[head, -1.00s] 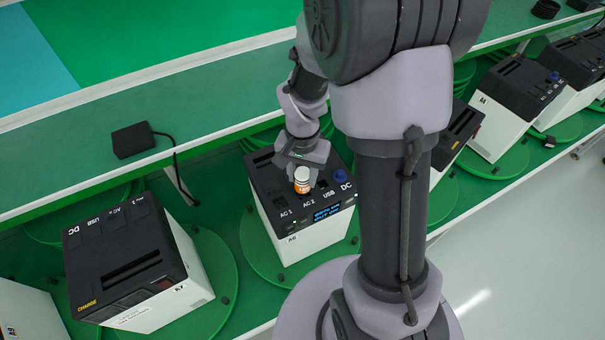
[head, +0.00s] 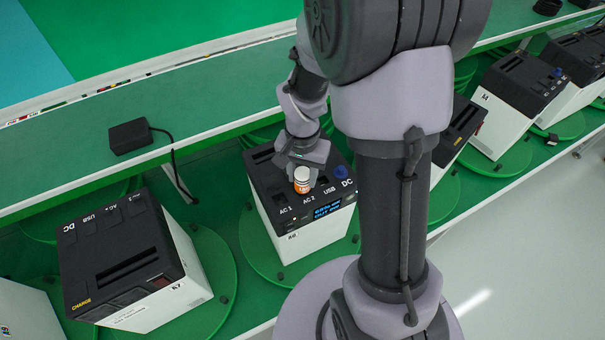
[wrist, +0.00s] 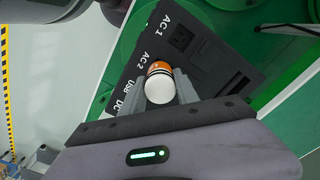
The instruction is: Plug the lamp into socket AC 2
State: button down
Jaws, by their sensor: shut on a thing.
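The lamp, a small orange and white cylinder (head: 302,181), stands at the AC 2 position on top of the power station A6 (head: 283,235). My gripper (head: 302,168) is above it and shut on it. In the wrist view the lamp (wrist: 159,82) sits between the two grey fingers, its white end towards me. The AC 2 label shows beside it, and the AC 1 socket (wrist: 181,38) is bare. The lamp hides the AC 2 socket, so I cannot tell how deep it sits. The station's display (head: 328,209) is lit blue.
Station A7 (head: 125,265) stands to the left on its own green turntable. Station A4 (head: 515,95) and others stand to the right. A black adapter (head: 130,136) with a hanging cable lies on the green shelf behind.

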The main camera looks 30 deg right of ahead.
jog(key=shift+f, duration=0.2)
jog(key=c, duration=0.8)
grip_release()
jog(key=shift+c, duration=0.2)
jog(key=shift+r, duration=0.1)
notch_tip(320, 180, up, 17)
jog(key=p, duration=0.1)
jog(key=s+a+f+n+t+b, duration=0.1)
jog(key=s+a+f+t+b, duration=0.1)
jog(key=f+b, duration=0.7)
jog(key=s+a+f+n+t+y+b, duration=0.1)
jog(key=s+a+f+n+t+b, duration=0.1)
jog(key=s+a+f+b, duration=0.3)
jog(key=s+a+f+n+t+y+b, duration=0.1)
jog(key=s+a+f+b, duration=0.2)
jog(key=f+b, duration=1)
jog(key=s+b, duration=0.2)
jog(key=b, duration=0.5)
jog(key=shift+s+a+f+n+t, duration=0.15)
jog(key=shift+s+f+n+t, duration=0.15)
jog(key=shift+s+f+t, duration=0.1)
